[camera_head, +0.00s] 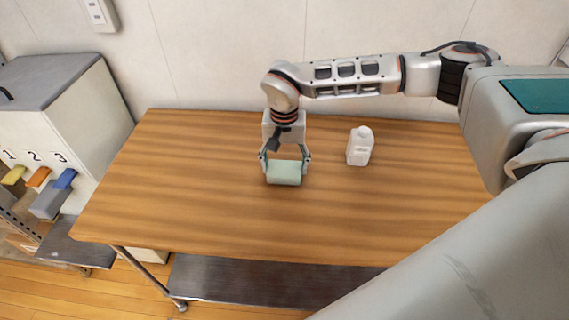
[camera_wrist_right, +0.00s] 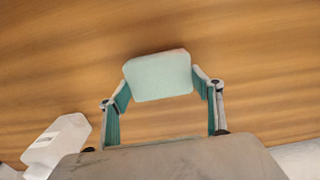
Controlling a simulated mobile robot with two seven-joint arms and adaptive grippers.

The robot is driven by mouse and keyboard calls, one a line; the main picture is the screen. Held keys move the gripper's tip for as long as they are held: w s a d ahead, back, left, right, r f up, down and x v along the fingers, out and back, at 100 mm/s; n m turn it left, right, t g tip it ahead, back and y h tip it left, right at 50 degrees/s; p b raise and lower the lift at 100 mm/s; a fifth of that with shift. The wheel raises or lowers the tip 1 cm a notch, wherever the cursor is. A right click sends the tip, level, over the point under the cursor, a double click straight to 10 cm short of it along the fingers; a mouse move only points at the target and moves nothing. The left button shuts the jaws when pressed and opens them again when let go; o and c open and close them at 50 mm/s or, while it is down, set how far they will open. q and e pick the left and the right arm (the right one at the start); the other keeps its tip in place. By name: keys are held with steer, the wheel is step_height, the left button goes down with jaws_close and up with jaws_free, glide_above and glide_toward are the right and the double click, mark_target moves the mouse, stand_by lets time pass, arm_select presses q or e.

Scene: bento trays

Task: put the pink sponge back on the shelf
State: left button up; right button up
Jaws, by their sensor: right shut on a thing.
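A pale green, sponge-like block (camera_head: 284,173) is between the fingers of my right gripper (camera_head: 286,160), over the middle of the wooden table (camera_head: 200,200). In the right wrist view the block (camera_wrist_right: 158,76) sits between both fingertips, and the gripper (camera_wrist_right: 163,88) is shut on it. I cannot tell whether the block touches the table top. No pink sponge shows in either view. A dark metal shelf (camera_head: 260,284) lies under the table. My left gripper is not in view.
A white bottle (camera_head: 360,148) stands on the table to the right of the gripper; it also shows in the right wrist view (camera_wrist_right: 58,143). A grey-topped white cabinet (camera_head: 75,110) numbered 1, 2, 3 stands at the left. The table's left and front parts are clear.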

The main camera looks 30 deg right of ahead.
steer(key=shift+f, duration=0.1)
steer(key=o, duration=1.2)
steer(key=shift+c, duration=0.2)
